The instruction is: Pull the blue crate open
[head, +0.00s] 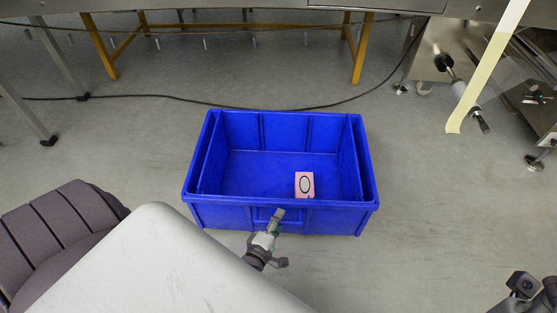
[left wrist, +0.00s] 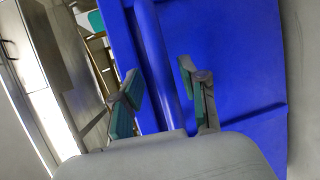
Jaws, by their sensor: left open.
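The blue crate (head: 220,213) stands on the floor in the middle of the head view, open at the top. My left gripper (head: 277,219) is at the crate's front wall, just below the rim. In the left wrist view my left gripper (left wrist: 160,80) is open, its green-padded fingers on either side of a blue rim or ridge of the crate (left wrist: 235,60). I cannot tell whether they touch it. Part of my right gripper (head: 524,285) shows at the bottom right corner; its fingers are unclear.
A steel machine table with yellow legs (head: 358,50) stands behind the crate. A black cable (head: 240,106) runs along the floor behind the crate. Steel equipment (head: 480,65) stands at the right. The floor on both sides of the crate is mostly clear.

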